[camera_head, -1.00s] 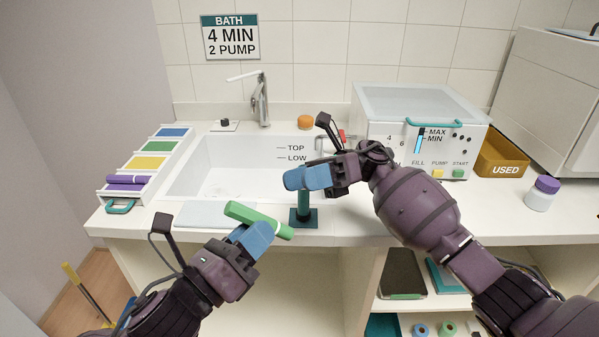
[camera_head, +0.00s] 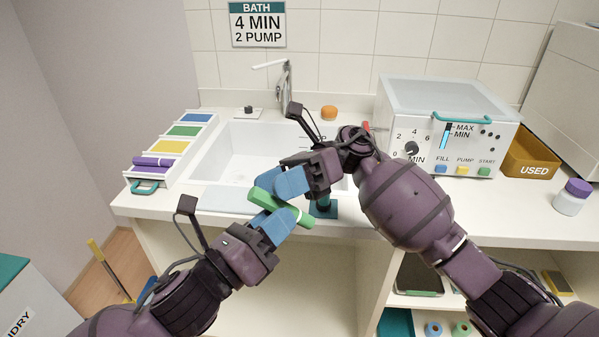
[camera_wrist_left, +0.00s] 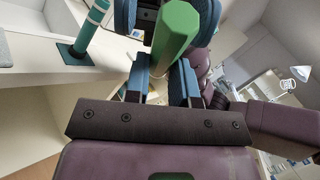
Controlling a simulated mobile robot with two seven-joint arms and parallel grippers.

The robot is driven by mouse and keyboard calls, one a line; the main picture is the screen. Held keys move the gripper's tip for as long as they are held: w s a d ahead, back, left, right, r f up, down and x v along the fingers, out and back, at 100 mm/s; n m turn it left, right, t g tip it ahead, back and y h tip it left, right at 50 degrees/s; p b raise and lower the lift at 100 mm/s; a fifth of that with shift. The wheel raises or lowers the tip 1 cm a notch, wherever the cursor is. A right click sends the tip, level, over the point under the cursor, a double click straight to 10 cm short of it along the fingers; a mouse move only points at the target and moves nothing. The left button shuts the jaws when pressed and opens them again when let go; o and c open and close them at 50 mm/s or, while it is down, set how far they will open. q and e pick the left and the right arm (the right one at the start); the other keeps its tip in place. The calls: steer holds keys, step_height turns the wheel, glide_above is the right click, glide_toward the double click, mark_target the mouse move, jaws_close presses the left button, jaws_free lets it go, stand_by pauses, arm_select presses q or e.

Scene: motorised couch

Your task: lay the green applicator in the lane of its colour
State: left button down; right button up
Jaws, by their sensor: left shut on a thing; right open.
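The green applicator (camera_head: 300,215) is held slantwise in the air in front of the sink counter; it also shows in the left wrist view (camera_wrist_left: 175,30). My left gripper (camera_head: 275,217) is shut on it from below. My right gripper (camera_head: 287,184) is open, its blue fingers close above the applicator; in the left wrist view they show on either side of its far end. I cannot tell if they touch it. The lane rack (camera_head: 172,178) stands at the left of the counter, with blue, green, yellow and purple lanes. The green lane (camera_head: 187,131) is empty.
A purple applicator (camera_head: 153,162) lies at the rack's near end. The sink (camera_head: 235,150) is right of the rack. A teal post on a square base (camera_head: 323,209) stands behind my grippers. The bath machine (camera_head: 450,130) and USED bin (camera_head: 530,155) stand at right.

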steer(key=shift+x, duration=1.4)
steer(key=c, duration=0.9)
arm_select(q)
steer(key=c, duration=1.4)
jaws_free()
arm_select(e)
jaws_close()
arm_select(q)
steer(key=o, duration=0.5)
